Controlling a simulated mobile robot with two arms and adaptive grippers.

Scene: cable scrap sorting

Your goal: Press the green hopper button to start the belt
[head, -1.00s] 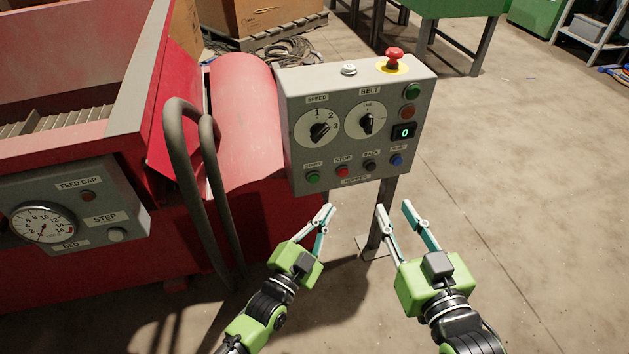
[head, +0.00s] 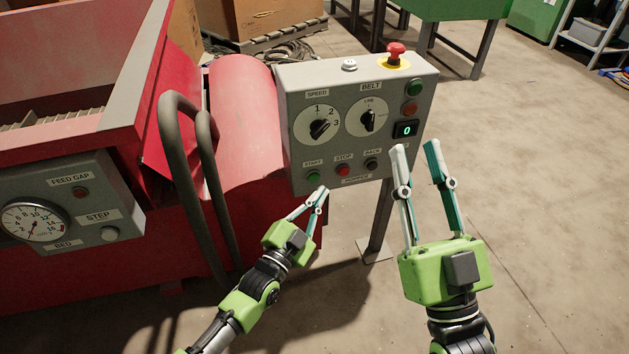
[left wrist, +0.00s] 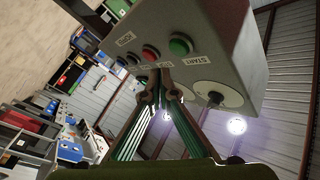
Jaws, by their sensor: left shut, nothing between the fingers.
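The grey control box (head: 300,110) stands on a post, with a HOPPER label at its lower edge. The green START button (head: 313,178) is at its lower left; it also shows in the left wrist view (left wrist: 181,45). The red STOP button (head: 343,170) is beside it. My left gripper (head: 323,189) is shut and empty, its tips just below and right of the green button in the head view. Contact cannot be told. My right gripper (head: 415,147) is open and empty at the box's lower right, covering the RESET button there.
The display (head: 405,130) reads 0. A red emergency knob (head: 396,52) tops the box. A bent grey rail (head: 180,160) and the red machine (head: 100,285) stand left of my left arm. The floor at right is clear.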

